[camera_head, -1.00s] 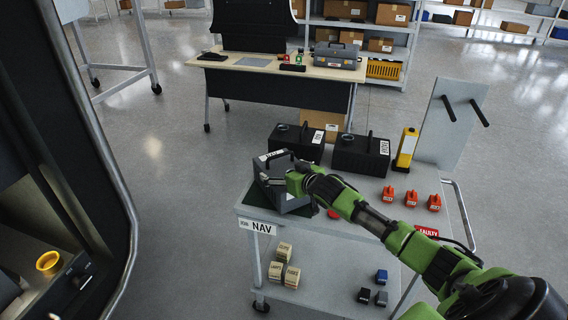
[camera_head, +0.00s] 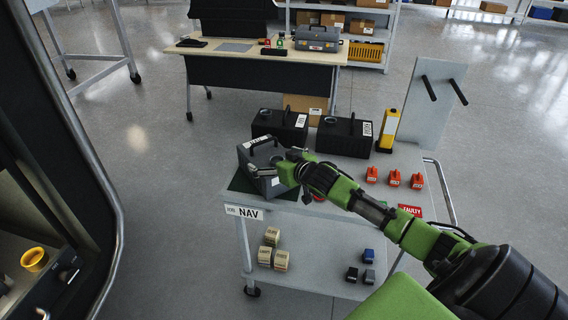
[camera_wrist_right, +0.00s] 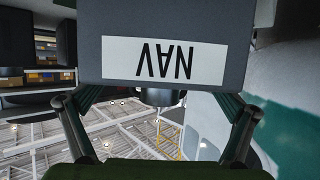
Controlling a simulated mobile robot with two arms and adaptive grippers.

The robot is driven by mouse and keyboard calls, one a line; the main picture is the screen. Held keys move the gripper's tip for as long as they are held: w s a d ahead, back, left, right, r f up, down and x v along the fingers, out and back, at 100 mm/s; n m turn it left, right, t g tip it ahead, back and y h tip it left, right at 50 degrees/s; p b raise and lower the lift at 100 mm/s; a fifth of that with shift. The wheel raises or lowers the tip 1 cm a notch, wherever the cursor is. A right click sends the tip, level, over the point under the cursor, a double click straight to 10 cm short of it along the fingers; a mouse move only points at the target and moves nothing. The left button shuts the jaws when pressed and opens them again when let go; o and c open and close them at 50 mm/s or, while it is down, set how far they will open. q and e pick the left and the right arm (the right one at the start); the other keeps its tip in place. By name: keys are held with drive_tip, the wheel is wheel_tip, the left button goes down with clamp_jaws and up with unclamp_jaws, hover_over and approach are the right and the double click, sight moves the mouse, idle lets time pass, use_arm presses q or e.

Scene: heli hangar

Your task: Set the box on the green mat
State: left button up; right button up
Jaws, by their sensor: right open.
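The grey box (camera_head: 256,158), with a black handle on top, sits upright on the dark green mat (camera_head: 240,184) at the near left corner of the cart top. Mat shows to the left of the box and along its near edge. My right gripper (camera_head: 272,171) is at the box's right side, with its fingers open. In the right wrist view the box (camera_wrist_right: 220,20) fills the top middle with its NAV label upside down. The open fingers (camera_wrist_right: 155,125) stand to either side below it. The left gripper is not in view.
The cart (camera_head: 330,210) also holds two black cases (camera_head: 345,137), a yellow device (camera_head: 388,130) and several small red items (camera_head: 394,178). Small blocks lie on its lower shelf. A workbench (camera_head: 260,50) stands behind. A dark cabin edge (camera_head: 95,200) is at the left.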

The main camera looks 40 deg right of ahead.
drive_tip(key=v, duration=0.8)
drive_tip(key=shift+s+r, duration=0.1)
drive_tip(key=s+a+f+g, duration=0.3)
drive_tip(key=s+a+f, duration=0.4)
drive_tip(key=f, duration=0.1)
drive_tip(key=s+a+f+n+g, duration=0.1)
drive_tip(key=s+a+f+g, duration=0.15)
drive_tip(key=s+a, duration=0.4)
drive_tip(key=s+a+f+n+g+y, duration=0.1)
drive_tip(key=s+a+f+g, duration=0.15)
drive_tip(key=s, duration=0.75)
drive_tip(key=s+a+f+n+g, duration=0.1)
drive_tip(key=s+a+f+g, duration=0.15)
drive_tip(key=s+a, duration=0.45)
drive_tip(key=s+d+f, duration=0.1)
drive_tip(key=s+f, duration=0.2)
drive_tip(key=f, duration=2.4)
drive_tip(key=s+d+f+g, duration=0.2)
drive_tip(key=s+d+f, duration=0.1)
drive_tip(key=s+f, duration=1.2)
drive_tip(key=shift+s+d, duration=0.2)
drive_tip(key=shift+s, duration=0.75)
